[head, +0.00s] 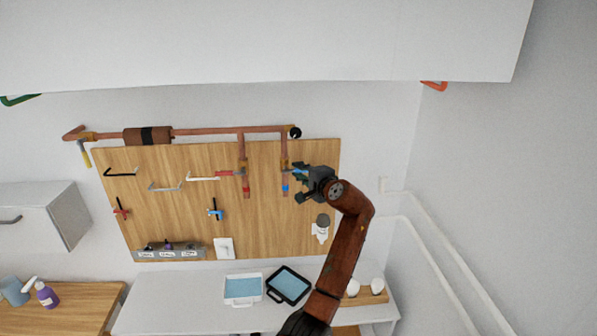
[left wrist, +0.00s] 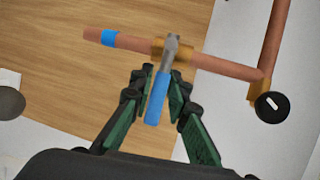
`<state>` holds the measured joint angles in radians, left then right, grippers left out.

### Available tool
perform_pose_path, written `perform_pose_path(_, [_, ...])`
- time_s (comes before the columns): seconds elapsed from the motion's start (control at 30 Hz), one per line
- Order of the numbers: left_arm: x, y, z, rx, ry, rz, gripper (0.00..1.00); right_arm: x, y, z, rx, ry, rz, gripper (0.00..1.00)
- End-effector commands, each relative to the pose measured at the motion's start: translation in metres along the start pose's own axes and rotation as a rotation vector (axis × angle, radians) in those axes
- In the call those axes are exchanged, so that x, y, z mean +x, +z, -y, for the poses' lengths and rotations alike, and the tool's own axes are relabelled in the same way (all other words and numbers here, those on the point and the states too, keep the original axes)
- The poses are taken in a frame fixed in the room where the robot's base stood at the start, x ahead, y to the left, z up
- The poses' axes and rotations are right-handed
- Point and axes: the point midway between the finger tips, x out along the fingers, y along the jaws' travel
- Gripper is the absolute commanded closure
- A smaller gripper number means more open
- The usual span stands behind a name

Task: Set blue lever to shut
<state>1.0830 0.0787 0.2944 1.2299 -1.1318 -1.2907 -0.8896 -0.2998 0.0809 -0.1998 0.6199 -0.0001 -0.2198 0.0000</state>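The blue lever (left wrist: 157,98) has a grey metal neck on a brass valve (left wrist: 184,54). It sits crosswise to the copper pipe (left wrist: 220,66), which has a blue band (left wrist: 109,38). In the head view the lever (head: 300,170) points right from the vertical pipe and is partly covered by my gripper. My left gripper (left wrist: 162,78) has its two fingers close on both sides of the lever handle and looks shut on it; it also shows in the head view (head: 299,182). My right gripper is in neither view.
A red lever (head: 230,173) on the neighbouring pipe points left. The wooden board (head: 265,225) also carries several hooks and a blue-handled tap (head: 215,211). A black round pipe end (left wrist: 271,107) is near my right finger. A white wall fitting (head: 320,233) is below my gripper.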

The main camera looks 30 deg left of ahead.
Motion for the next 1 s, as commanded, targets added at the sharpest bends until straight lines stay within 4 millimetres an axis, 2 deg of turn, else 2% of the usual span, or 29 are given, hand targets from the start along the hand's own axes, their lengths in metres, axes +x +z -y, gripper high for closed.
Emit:
perform_pose_path(0.17, [0.000, 0.000, 0.000, 0.001, -0.001, 0.000, 0.71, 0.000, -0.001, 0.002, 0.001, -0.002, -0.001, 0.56])
perform_pose_path(0.4, [0.000, 0.000, 0.001, 0.002, -0.002, 0.001, 0.71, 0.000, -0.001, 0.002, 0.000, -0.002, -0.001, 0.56])
perform_pose_path(0.53, [-0.006, 0.000, 0.001, 0.001, -0.003, -0.001, 0.71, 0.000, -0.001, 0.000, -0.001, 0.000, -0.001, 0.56])
perform_pose_path(0.67, [-0.026, -0.001, 0.000, 0.000, -0.002, -0.003, 0.71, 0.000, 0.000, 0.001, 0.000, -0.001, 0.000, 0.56])
perform_pose_path(1.0, [-0.094, 0.000, 0.000, 0.001, -0.002, -0.002, 0.71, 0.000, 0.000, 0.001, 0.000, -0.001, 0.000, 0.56])
